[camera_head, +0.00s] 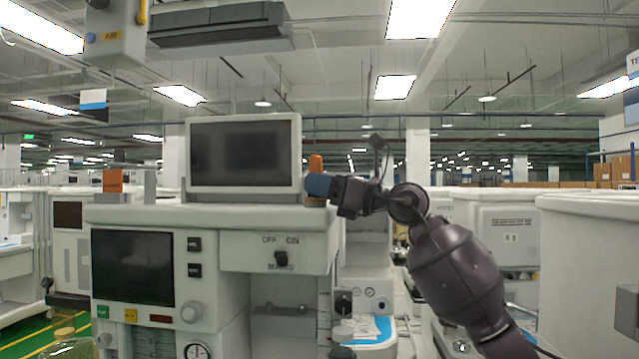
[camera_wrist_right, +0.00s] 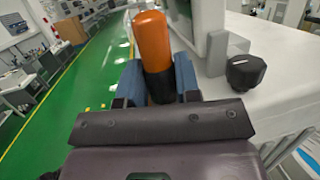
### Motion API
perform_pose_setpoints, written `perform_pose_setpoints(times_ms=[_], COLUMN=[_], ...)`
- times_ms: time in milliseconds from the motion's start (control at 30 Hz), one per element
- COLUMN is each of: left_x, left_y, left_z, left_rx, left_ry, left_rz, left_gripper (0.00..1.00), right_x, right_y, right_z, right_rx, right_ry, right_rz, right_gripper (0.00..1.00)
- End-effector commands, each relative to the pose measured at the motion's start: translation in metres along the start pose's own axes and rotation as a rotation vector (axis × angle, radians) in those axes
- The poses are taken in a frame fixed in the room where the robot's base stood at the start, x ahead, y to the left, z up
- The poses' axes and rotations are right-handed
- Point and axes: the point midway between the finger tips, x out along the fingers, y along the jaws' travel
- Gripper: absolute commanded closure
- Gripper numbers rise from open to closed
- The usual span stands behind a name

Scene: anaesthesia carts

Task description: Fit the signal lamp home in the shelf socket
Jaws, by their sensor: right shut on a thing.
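The signal lamp has an orange rounded body and a black base. In the right wrist view the lamp (camera_wrist_right: 153,42) stands between the blue fingers of my right gripper (camera_wrist_right: 158,82), which is shut on its black lower part. In the head view the orange lamp (camera_head: 315,162) shows just right of the monitor, above the blue fingertips of my right gripper (camera_head: 318,187). The gripper is at the right end of the cart's top shelf (camera_head: 140,213). I cannot make out the socket, and the lamp's lower end is hidden. My left gripper is not in view.
A monitor (camera_head: 245,155) stands on the shelf close to the gripper. A black knob (camera_wrist_right: 246,71) sits on the white surface right of the lamp in the wrist view. Another white cart (camera_head: 590,240) stands at the right. Green floor (camera_wrist_right: 90,90) is open left of the lamp.

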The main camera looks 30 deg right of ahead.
Motion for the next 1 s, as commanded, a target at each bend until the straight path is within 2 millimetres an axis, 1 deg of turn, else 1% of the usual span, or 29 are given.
perform_pose_setpoints(times_ms=[167,200,367,400,767,867,1000], left_x=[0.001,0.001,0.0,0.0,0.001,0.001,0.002], left_y=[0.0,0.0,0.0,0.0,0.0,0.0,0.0], left_z=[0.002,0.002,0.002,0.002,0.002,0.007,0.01], left_rx=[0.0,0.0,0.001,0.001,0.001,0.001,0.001], left_ry=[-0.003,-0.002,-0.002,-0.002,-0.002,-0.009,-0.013], left_rz=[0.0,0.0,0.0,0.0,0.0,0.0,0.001], left_gripper=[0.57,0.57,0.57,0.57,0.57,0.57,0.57], right_x=[-0.001,-0.001,-0.001,-0.001,-0.001,-0.013,-0.038], right_y=[0.0,0.0,0.0,0.0,0.0,-0.002,-0.001], right_z=[-0.005,-0.005,-0.005,-0.004,-0.004,-0.006,-0.007], right_rx=[0.001,0.001,0.002,0.001,0.001,0.001,0.001], right_ry=[0.003,0.003,0.003,0.003,0.002,0.004,0.006], right_rz=[0.0,0.0,0.0,0.0,0.0,-0.003,-0.003], right_gripper=[0.93,0.66,0.42,0.4,0.4,0.4,0.4])
